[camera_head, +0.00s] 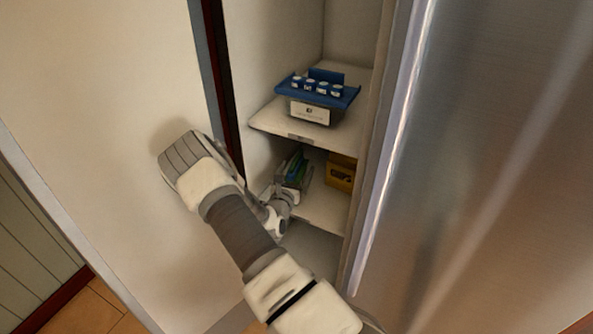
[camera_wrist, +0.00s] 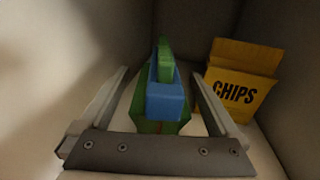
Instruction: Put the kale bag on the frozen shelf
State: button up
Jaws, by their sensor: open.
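A green and blue package (camera_wrist: 165,98) stands upright on the lower shelf, between my open fingers in the wrist view. It looks like the kale bag, but no label is readable. My gripper (camera_wrist: 160,78) is open, with one finger on each side of the package and gaps showing on both sides. In the head view the package (camera_head: 296,166) is partly hidden by my gripper (camera_head: 283,196), which reaches into the lower compartment. No shelf in view carries a readable "frozen" mark. The upper shelf (camera_head: 268,119) has a small unreadable tag on its front edge.
A yellow CHIPS box (camera_wrist: 238,82) stands right of the package; it also shows in the head view (camera_head: 341,172). The upper shelf holds a blue tray (camera_head: 345,99) with small white-topped items, over a white box (camera_head: 310,112). A steel door (camera_head: 490,180) stands at right.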

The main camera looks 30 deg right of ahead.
jog(key=shift+s+a+f, duration=0.1)
jog(key=shift+a, duration=0.05)
jog(key=v, duration=1.7)
